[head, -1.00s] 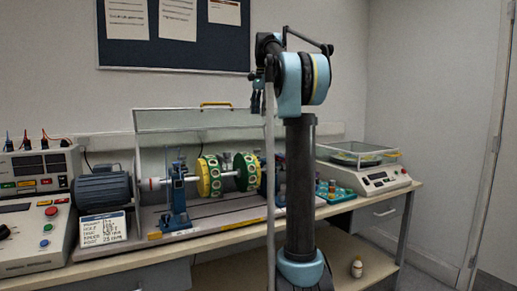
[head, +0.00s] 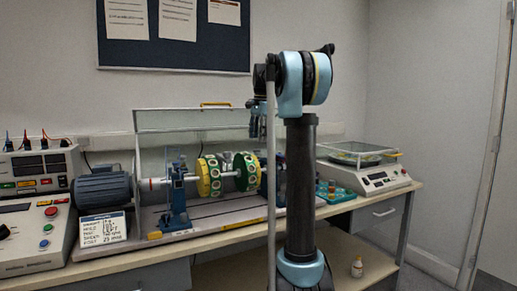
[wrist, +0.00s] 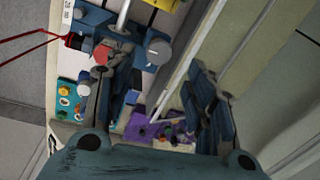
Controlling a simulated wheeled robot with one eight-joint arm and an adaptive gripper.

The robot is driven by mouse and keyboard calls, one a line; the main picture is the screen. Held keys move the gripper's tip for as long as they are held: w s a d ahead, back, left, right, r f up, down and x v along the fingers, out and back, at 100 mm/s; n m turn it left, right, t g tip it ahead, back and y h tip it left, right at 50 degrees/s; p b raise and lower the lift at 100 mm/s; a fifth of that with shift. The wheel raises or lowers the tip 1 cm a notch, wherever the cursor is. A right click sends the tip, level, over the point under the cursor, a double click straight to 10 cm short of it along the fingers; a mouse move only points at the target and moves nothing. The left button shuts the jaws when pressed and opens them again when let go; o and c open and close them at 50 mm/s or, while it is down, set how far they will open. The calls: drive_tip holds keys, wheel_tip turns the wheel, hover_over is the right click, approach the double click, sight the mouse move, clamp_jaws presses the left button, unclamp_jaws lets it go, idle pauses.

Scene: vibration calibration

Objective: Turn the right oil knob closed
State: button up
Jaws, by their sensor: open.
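In the wrist view a blue bearing block (wrist: 130,38) carries a shaft end, with a round grey knob (wrist: 158,52) on its right and a red knob (wrist: 101,54) on its left. I cannot tell for sure which is the right oil knob. My gripper (wrist: 158,65) is open and empty. Its left finger overlaps the block near the red knob, and its right finger is to the right of the grey knob. In the head view the right bearing stand (head: 281,178) is mostly hidden behind my arm, and no knob on it can be made out.
The rig has a shaft with yellow-green discs (head: 246,171), a left bearing stand (head: 177,200) and a motor (head: 101,190). A clear guard (head: 195,122) stands behind. A balance (head: 368,176) is at right. The wrist view shows a purple tray (wrist: 155,130) and red cable (wrist: 35,45).

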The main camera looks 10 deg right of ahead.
sight(257, 150)
drive_tip(key=shift+w+a+f, duration=0.1)
drive_tip(key=shift+w+f, duration=0.05)
drive_tip(key=shift+f, duration=1.2)
drive_tip(key=shift+w+a+f, duration=0.1)
drive_tip(key=shift+f, duration=1.2)
